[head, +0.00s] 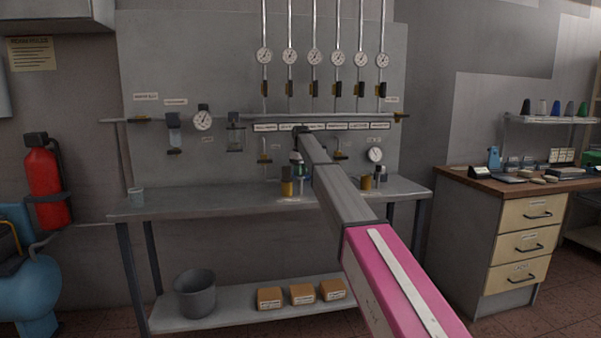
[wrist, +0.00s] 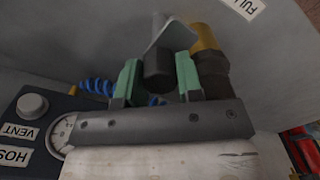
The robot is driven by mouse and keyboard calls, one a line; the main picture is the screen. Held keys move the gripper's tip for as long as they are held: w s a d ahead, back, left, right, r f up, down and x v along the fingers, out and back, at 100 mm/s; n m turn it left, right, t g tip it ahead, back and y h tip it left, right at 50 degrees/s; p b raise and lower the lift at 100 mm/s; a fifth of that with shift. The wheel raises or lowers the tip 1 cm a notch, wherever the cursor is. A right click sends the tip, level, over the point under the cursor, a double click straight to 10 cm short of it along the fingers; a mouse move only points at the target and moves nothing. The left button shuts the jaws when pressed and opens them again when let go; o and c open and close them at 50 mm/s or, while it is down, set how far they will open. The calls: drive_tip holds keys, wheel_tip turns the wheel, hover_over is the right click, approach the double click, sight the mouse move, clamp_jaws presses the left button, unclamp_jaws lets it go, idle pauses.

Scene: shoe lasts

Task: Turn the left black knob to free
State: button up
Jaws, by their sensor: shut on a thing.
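In the wrist view, a black knob (wrist: 157,73) sits between the two green fingers of my gripper (wrist: 158,62), which is shut on it. A flat grey metal piece (wrist: 172,36) lies just beyond the knob. In the head view, my arm reaches to the wall bench, and my gripper (head: 298,167) is small there, at the panel just above the benchtop. My arm covers part of that spot, so the knob cannot be made out there. Its turned position cannot be read.
Close right of my gripper is a dark cylinder with a brass end (wrist: 205,38). A blue coiled hose (wrist: 98,87) and a dark box labelled VENT and HOSE (wrist: 33,105) are left. The bench (head: 160,208) holds brass fittings (head: 287,188); a gauge (head: 375,155) hangs right.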

drive_tip(key=shift+n, duration=0.7)
drive_tip(key=o, duration=0.9)
drive_tip(key=shift+r, duration=0.15)
wheel_tip(320, 180, up, 11)
drive_tip(key=shift+f, duration=0.2)
